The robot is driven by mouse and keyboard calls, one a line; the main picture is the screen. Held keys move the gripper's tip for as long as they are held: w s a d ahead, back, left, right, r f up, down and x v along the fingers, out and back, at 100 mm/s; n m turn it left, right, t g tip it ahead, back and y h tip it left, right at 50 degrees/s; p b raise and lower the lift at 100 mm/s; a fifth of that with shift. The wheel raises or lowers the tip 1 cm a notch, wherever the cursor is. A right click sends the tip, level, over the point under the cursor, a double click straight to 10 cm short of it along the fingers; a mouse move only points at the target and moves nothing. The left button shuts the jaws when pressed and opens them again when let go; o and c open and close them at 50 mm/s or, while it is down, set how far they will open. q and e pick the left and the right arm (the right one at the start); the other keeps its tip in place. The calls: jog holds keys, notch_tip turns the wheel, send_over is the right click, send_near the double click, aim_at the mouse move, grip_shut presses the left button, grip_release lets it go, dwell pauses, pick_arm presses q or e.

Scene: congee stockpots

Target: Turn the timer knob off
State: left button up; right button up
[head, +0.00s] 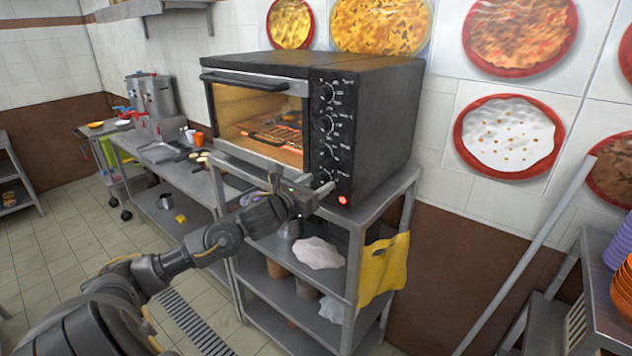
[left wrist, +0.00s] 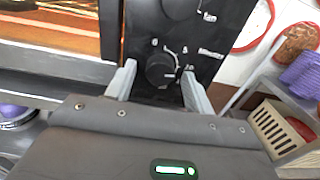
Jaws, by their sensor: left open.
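The black countertop oven (head: 386,110) stands on a metal shelf unit with a column of dark knobs on its front panel. The timer knob (left wrist: 162,70) shows in the left wrist view with a printed dial around it. It is the lowest knob in the head view, partly hidden by my gripper. My left gripper (head: 302,184) is open in front of the panel's lower part. In the left wrist view its fingers (left wrist: 157,84) stand on either side of the knob; I cannot tell whether they touch it. A red lamp (head: 342,200) glows below. My right gripper is out of view.
The oven's glass door (head: 262,120) is closed, with a glowing rack inside. A metal counter (head: 180,180) with pots and utensils extends to the left. A yellow cloth (head: 384,268) hangs on the shelf unit. Open tiled floor lies in front.

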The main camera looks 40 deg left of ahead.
pick_arm(q)
jog(key=shift+c, duration=0.4)
jog(key=c, duration=0.9)
